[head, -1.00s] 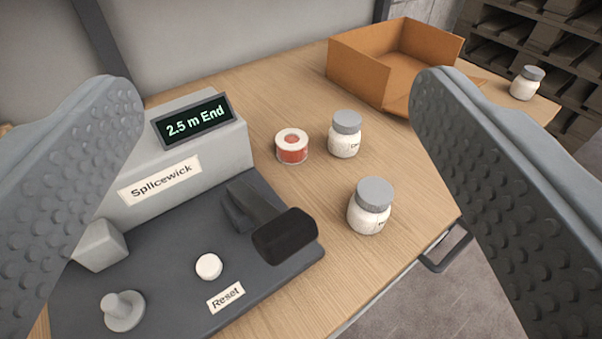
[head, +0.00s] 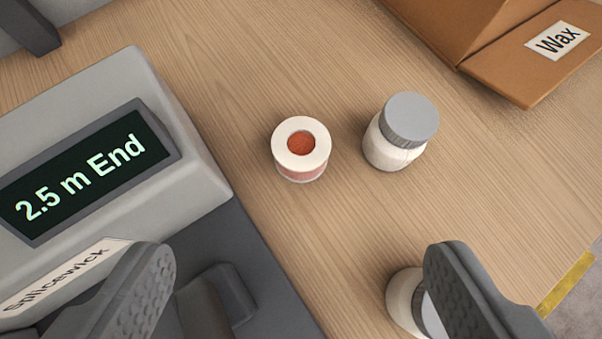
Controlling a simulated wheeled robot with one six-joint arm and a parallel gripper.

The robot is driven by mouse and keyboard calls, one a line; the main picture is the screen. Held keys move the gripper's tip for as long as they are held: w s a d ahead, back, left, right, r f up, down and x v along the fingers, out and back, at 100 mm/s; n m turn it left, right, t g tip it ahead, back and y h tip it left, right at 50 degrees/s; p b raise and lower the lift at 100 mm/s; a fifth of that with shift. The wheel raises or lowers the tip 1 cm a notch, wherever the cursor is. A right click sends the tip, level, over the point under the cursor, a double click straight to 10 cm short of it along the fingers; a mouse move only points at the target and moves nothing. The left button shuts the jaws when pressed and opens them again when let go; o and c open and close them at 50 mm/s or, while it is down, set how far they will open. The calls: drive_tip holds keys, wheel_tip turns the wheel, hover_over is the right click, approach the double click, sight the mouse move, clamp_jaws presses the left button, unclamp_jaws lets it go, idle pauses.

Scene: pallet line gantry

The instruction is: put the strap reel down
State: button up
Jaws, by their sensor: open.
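The strap reel (head: 301,149), white-rimmed with a red-orange middle, stands upright on the wooden table (head: 255,90) between the grey machine and a jar. My gripper (head: 305,290) is open, its two fingers wide apart at the bottom of the head view.
A white jar with a grey lid (head: 401,132) stands right of the reel. A second jar (head: 404,300) is partly hidden behind my right finger. The Splicewick machine (head: 185,150) reads "2.5 m End". A cardboard box (head: 480,50) labelled "Wax" is at upper right.

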wheel_tip(320, 180, down, 3)
drive_tip(key=w+g, duration=0.1)
drive_tip(key=w, duration=0.2)
approach(301, 138)
drive_tip(key=shift+w+x, duration=0.2)
drive_tip(key=shift+x, duration=3.65)
drive_tip(key=shift+s+f, duration=0.1)
drive_tip(key=shift+s, duration=0.05)
drive_tip(key=c, duration=1.2)
